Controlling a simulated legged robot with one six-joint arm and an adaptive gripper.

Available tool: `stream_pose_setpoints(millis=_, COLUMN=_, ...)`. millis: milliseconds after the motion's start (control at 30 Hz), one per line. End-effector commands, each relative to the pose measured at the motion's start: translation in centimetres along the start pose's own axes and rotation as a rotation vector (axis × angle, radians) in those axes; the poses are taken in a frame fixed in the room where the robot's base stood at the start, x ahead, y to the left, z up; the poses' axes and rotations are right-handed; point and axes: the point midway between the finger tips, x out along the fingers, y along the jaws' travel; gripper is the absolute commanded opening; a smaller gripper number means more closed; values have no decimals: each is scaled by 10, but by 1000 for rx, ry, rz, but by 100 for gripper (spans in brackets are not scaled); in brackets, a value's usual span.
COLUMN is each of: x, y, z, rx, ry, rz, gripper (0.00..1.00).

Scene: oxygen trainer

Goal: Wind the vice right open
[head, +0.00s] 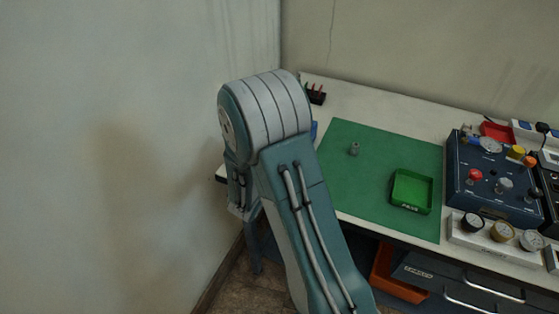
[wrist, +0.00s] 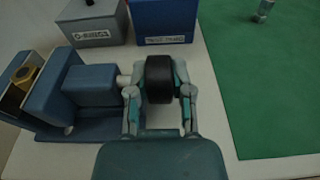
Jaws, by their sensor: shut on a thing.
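The blue-grey vice (wrist: 88,92) is at the left of the wrist view, on the pale bench top. A brass hex-shaped part (wrist: 27,77) sits at the vice's jaw end, at the far left; I cannot tell whether the jaws touch it. A short pale shaft (wrist: 124,81) runs from the vice to a black round knob (wrist: 160,78). My gripper (wrist: 158,92) is shut on this knob, one finger on each side. In the head view my arm hides the vice and the gripper.
Behind the vice stand a grey labelled box (wrist: 95,22) and a blue labelled box (wrist: 167,20). A green mat (head: 365,165) lies to the right, with a small grey fitting (head: 354,149) and a green tray (head: 427,190). A blue control panel (head: 490,190) stands further right.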

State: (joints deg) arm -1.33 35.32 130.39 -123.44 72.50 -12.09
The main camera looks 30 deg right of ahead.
Motion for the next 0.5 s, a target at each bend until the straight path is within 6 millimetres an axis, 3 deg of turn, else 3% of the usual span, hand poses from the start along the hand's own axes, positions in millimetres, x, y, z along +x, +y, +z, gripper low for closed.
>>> stream_pose_setpoints(millis=500, x=-2, y=7, z=-1, rx=-2, ry=-35, rz=19, gripper=0)
